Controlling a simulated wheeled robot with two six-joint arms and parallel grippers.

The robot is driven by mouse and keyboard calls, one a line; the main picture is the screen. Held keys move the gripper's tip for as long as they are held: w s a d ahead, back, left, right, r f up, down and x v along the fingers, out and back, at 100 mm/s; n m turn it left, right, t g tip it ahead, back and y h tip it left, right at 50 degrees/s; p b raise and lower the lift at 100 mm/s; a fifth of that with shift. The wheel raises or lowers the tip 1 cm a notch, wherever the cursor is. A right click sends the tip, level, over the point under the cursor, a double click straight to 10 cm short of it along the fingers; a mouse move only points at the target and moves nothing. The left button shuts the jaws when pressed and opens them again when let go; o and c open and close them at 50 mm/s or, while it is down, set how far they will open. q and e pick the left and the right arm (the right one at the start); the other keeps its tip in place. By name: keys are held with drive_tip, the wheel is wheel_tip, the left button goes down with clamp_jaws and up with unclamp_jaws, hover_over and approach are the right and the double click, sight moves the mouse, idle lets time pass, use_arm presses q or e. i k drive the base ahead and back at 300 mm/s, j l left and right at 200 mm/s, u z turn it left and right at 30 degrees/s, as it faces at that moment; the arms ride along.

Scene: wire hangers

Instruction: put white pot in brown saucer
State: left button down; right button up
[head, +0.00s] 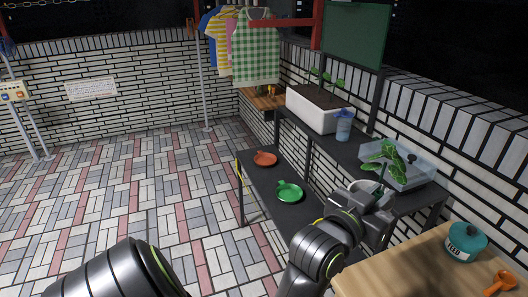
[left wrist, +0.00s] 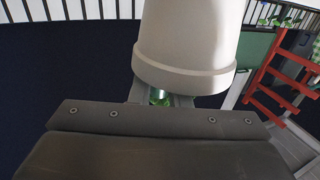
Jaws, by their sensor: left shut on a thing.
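The white pot (left wrist: 188,42) fills the upper middle of the left wrist view, with its rim band low and close to the fingers. My left gripper (head: 366,199) is shut on it, at the right in the head view, beside the dark shelf unit. A leafy green plant (head: 384,156) rises just above the gripper there; the pot itself is mostly hidden by the gripper. The brown saucer (head: 265,158) lies empty on the lower dark shelf, left of and beyond the gripper, well apart from the pot. My right gripper is not in view.
A green saucer (head: 290,191) lies on the same lower shelf (head: 262,179), nearer than the brown one. The upper shelf holds a white planter (head: 313,109), a blue cup (head: 343,126) and a clear bin (head: 408,173). A wooden table (head: 408,272) with a teal jar (head: 465,242) stands nearest.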

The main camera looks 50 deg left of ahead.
sight(266, 162)
drive_tip(key=i+j, duration=0.1)
drive_tip(key=j, duration=0.35)
drive_tip(key=i+j, duration=0.1)
drive_tip(key=j, duration=0.35)
drive_tip(key=i+j, duration=0.15)
drive_tip(key=j, duration=0.3)
drive_tip(key=i+j, duration=0.1)
drive_tip(key=j, duration=0.4)
drive_tip(key=i+j, duration=0.1)
drive_tip(key=j, duration=0.35)
drive_tip(key=i+j, duration=0.1)
drive_tip(key=j, duration=0.35)
drive_tip(key=i+j, duration=0.15)
drive_tip(key=j, duration=0.3)
drive_tip(key=i+j, duration=0.1)
drive_tip(key=j, duration=0.35)
